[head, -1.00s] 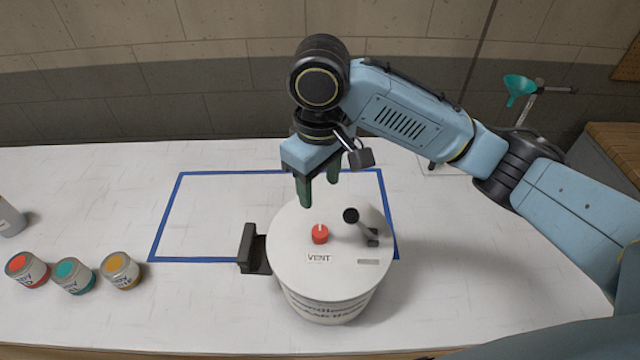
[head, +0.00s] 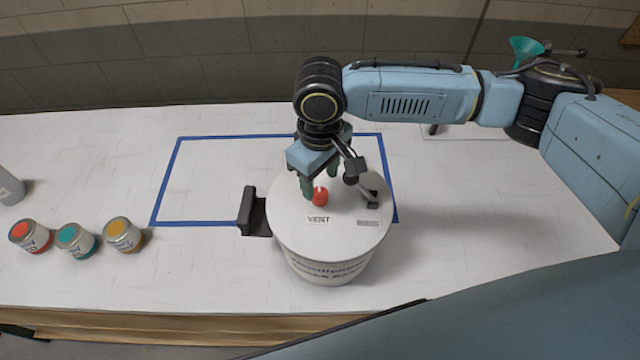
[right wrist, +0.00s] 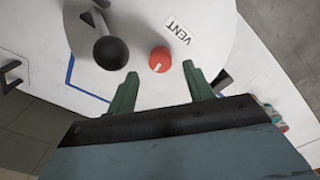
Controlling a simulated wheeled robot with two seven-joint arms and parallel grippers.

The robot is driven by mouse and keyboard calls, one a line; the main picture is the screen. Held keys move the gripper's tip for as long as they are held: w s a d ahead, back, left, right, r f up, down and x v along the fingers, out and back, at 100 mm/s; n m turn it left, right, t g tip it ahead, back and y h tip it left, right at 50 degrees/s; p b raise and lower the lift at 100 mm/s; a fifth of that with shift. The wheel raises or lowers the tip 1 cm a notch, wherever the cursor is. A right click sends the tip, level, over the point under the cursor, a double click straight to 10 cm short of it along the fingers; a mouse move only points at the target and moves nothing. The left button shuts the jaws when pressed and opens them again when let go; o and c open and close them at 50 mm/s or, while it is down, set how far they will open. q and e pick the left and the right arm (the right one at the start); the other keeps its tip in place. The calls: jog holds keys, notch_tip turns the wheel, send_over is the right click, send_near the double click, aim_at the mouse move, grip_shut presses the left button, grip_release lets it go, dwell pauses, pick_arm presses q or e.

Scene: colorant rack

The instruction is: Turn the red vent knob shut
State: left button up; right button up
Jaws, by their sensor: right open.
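The red vent knob (head: 320,197) stands on the white lid of a round drum (head: 300,225), behind the VENT label (head: 320,219). It also shows in the right wrist view as a red knob (right wrist: 160,60) with a white pointer mark. My right gripper (head: 319,185) is open, its green fingers pointing down just above and behind the knob. In the right wrist view the knob lies ahead of and between the two fingertips (right wrist: 161,75), with room on both sides; I see no contact. My left gripper is not in view.
A black-knobbed lever (right wrist: 111,53) stands on the lid close beside the vent knob. A dark bracket (head: 251,213) sits at the drum's left. Several small paint cans (head: 76,240) stand at the left.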

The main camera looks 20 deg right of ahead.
aim_at(320, 193)
jog(key=shift+f, duration=1.85)
jog(key=c, duration=1)
jog(key=shift+m, duration=0.7)
jog(key=o, duration=1)
jog(key=shift+r, duration=0.1)
